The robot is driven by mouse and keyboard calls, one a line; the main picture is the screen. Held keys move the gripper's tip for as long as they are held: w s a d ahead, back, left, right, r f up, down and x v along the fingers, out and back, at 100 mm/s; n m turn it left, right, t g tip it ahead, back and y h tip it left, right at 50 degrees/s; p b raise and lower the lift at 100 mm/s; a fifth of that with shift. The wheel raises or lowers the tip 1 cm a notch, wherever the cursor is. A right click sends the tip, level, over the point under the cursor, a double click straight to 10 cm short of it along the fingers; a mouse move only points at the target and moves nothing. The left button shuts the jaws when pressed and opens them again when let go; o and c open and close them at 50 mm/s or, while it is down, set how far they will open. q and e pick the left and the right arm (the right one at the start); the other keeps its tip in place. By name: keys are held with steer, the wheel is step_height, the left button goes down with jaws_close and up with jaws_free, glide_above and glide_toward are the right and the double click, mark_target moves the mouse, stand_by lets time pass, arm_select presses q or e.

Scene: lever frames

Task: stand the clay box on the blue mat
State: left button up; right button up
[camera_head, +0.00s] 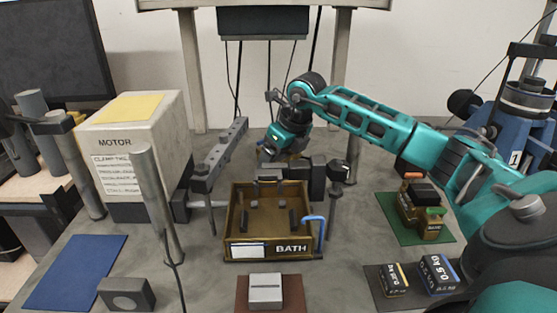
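A blue mat (75,271) lies flat at the front left of the bench, and its top is bare. No object is labelled clay, so I cannot tell for sure which one is the clay box. A pale grey block (265,287) with a line across it sits on a reddish-brown mat (240,301) at the front middle. A dark grey block (127,293) with a round mark stands just right of the blue mat. My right gripper (273,148) is behind the bath tray, far from the blue mat; its fingers are too small to read. My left gripper is not in view.
A brown tray marked BATH (270,252) holds small dark parts. A white MOTOR box (130,150) and upright posts (156,205) stand behind the blue mat. Marked weights (437,274) and a green mat (392,228) with objects are at right.

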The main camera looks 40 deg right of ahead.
steer(key=c, duration=1.4)
steer(key=shift+r, duration=0.15)
steer(key=shift+c, duration=0.8)
step_height(320, 180, up, 9)
steer(key=shift+w+f+p, duration=0.1)
steer(key=shift+p, duration=0.3)
steer(key=shift+r, duration=0.55)
